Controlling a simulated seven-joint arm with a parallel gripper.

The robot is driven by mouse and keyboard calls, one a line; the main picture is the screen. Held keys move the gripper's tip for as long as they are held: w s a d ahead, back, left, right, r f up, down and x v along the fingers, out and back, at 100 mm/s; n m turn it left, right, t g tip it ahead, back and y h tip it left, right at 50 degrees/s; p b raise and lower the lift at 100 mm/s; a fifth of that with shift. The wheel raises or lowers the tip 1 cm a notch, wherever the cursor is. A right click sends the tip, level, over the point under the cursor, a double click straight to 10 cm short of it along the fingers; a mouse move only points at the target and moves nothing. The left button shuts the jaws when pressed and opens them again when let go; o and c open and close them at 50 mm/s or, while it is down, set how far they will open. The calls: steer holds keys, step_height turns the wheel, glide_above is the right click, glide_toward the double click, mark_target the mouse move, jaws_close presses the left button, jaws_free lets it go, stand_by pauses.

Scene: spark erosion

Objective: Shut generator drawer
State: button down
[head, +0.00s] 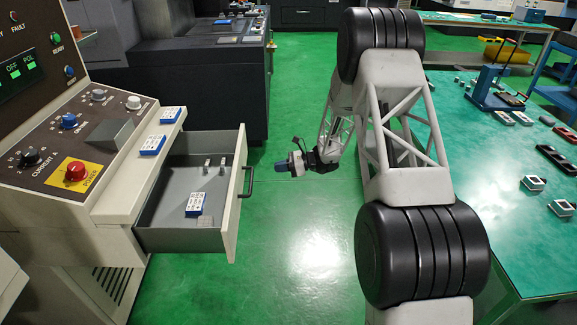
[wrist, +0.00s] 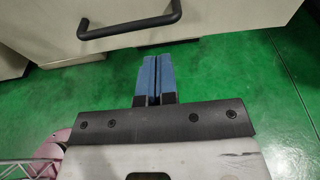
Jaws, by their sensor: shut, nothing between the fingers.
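The generator drawer (head: 234,205) is pulled well out of the beige generator cabinet (head: 115,200) at the left of the head view. Its dark bar handle (head: 249,182) is on the front panel, which faces right. A blue-and-white block (head: 196,204) and a few small grey pieces (head: 214,163) lie inside. My gripper (head: 280,166) is right of the handle, apart from it, with blue fingers pointing at the drawer front. In the wrist view the shut, empty fingers (wrist: 154,62) sit just below the handle (wrist: 130,27) and the drawer front (wrist: 200,20).
Two blue-and-white blocks (head: 152,145) lie on the cabinet ledge above the drawer. A green-topped bench (head: 500,200) with small parts stands at the right, behind my arm. Dark machines (head: 215,75) stand at the back. Green floor (head: 300,240) lies clear between drawer and arm.

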steer(key=x, duration=0.8)
steer(key=shift+a, duration=0.15)
glide_above(195, 185)
steer(key=shift+a+r, duration=0.15)
steer(key=shift+a, duration=0.3)
stand_by(0.4)
steer(key=shift+a, duration=0.1)
steer(key=shift+w, duration=0.1)
steer(key=v, duration=1.5)
steer(key=shift+f, duration=0.3)
